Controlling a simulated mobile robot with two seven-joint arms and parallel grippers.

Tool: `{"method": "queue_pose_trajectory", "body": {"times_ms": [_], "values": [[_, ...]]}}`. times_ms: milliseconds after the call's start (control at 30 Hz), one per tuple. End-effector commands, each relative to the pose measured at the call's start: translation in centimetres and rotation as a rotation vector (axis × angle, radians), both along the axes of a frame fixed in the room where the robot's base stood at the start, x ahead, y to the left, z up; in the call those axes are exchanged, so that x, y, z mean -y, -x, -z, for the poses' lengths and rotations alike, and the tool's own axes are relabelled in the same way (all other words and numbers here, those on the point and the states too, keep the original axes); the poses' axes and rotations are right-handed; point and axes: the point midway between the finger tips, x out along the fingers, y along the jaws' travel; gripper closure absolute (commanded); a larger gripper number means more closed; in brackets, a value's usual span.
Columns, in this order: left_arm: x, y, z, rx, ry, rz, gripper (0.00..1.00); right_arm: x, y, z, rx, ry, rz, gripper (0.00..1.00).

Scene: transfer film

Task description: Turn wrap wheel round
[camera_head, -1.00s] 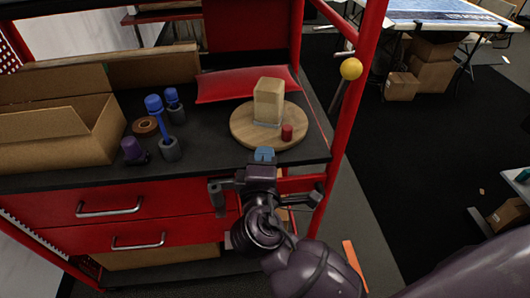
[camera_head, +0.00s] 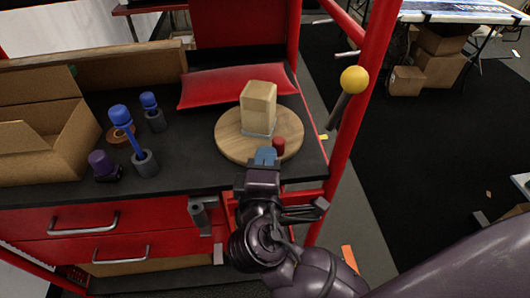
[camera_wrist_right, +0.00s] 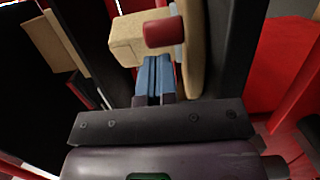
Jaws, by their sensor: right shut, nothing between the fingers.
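The wrap wheel (camera_head: 230,145) is a round wooden disc on the black bench top. A tan block (camera_head: 258,104) stands upright on it, on a grey plate. A red peg (camera_head: 278,146) stands near the disc's front edge; it also shows in the right wrist view (camera_wrist_right: 164,32). My right gripper (camera_head: 265,156) is at the front edge of the disc, just left of the peg. Its blue fingertips (camera_wrist_right: 154,72) are shut and empty, close to the peg; I cannot tell whether they touch it. My left gripper is not in view.
An open cardboard box (camera_head: 50,145) stands at the left. Blue-handled tools (camera_head: 140,135) in grey holders and a purple-topped item (camera_head: 103,165) stand beside it. A red pillow-shaped pack (camera_head: 215,87) lies behind the wheel. A yellow ball-topped lever (camera_head: 354,80) is at the right.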

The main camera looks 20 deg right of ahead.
Motion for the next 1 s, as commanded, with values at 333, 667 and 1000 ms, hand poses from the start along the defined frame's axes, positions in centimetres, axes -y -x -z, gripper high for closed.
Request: {"method": "queue_pose_trajectory", "body": {"times_ms": [333, 667, 1000], "values": [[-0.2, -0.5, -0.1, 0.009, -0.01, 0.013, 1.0, -0.2, 0.5, 0.0, -0.001, 0.0, 0.001, 1.0], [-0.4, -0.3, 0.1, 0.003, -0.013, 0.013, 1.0, -0.2, 0.5, 0.0, 0.0, 0.0, 0.0, 1.0], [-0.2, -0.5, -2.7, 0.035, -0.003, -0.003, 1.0, 1.8, 0.8, -0.7, 0.007, 0.007, -0.167, 1.0]]}}
